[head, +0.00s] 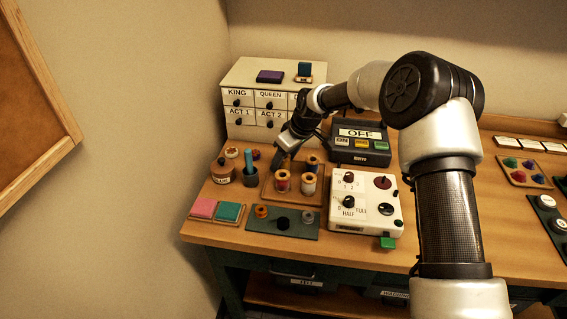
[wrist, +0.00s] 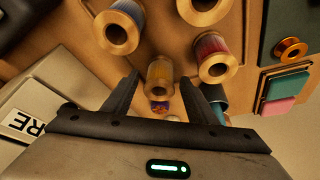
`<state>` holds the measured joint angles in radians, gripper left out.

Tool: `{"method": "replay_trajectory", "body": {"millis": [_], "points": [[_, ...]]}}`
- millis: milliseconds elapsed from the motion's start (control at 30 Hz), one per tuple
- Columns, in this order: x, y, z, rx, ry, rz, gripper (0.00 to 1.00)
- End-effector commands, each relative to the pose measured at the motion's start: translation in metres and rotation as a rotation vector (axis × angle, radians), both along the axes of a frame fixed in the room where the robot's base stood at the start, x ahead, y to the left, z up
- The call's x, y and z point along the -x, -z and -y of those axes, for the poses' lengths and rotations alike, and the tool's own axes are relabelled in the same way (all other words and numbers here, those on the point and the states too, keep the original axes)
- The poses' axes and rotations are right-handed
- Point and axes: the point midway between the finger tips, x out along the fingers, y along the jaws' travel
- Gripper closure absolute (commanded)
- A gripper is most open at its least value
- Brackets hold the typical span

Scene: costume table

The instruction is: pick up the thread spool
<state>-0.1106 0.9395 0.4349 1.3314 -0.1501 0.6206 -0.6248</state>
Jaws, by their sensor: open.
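Several thread spools with wooden ends stand on a wooden tray (head: 270,191). A yellow spool (wrist: 160,73) shows between and just beyond the fingertips in the wrist view. A red spool (head: 282,183) and a white spool (head: 309,185) stand at the tray's front, with a blue spool (head: 313,166) behind. In the wrist view, the red spool (wrist: 214,54) and blue spool (wrist: 120,28) are apart from the fingers. My gripper (wrist: 160,82) is open and empty, pointing down over the back of the tray. In the head view my gripper (head: 281,157) partly hides the yellow spool's place.
A dark cup (head: 248,176) and lidded wooden pot (head: 222,171) stand left of the tray. A control box (head: 365,205) is close on the right, the OFF box (head: 360,147) behind. Drawers (head: 262,102) stand at the back. Pink and teal pads (head: 216,211) lie front left.

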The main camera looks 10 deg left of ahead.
Motion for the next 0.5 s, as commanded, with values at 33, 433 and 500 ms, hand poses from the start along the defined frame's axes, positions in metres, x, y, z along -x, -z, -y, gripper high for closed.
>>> {"method": "replay_trajectory", "body": {"millis": [33,433,500], "points": [[-0.001,0.004,-0.0012,0.0,0.0,0.0,0.48],[-0.0017,0.0065,-0.0018,0.0,0.0,0.001,0.7],[-0.0017,0.0064,-0.0018,0.0,0.0,0.001,0.81]]}}
